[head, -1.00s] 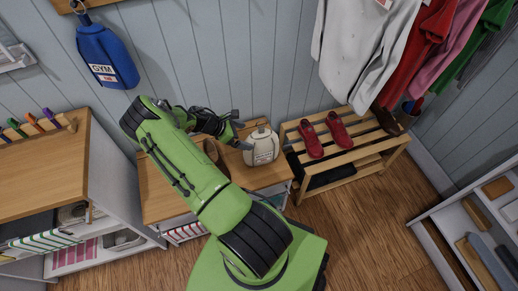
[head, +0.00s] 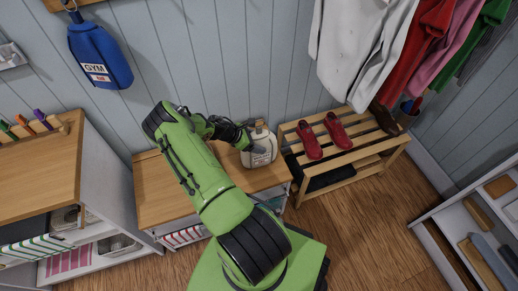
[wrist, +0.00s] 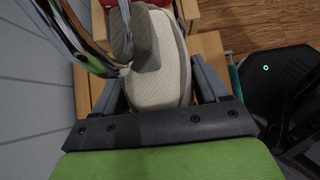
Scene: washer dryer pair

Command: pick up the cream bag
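The cream bag (head: 262,150) stands upright on the wooden bench top (head: 160,190), with a tan top and small dark print on its front. My gripper (head: 243,140) reaches it from the left in the head view. In the wrist view, the bag (wrist: 160,85) fills the space between the two fingers of my gripper (wrist: 160,78), one finger on each side. The fingers look spread; whether they touch the bag's sides is not clear. A grey strap or flap (wrist: 122,35) rises from the bag towards the camera.
A slatted shoe rack (head: 365,140) with red shoes (head: 338,130) stands right of the bag. Clothes (head: 365,50) hang above it. A blue gym bag (head: 100,55) hangs on the wall at left. A wooden-topped cabinet (head: 40,170) stands at left.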

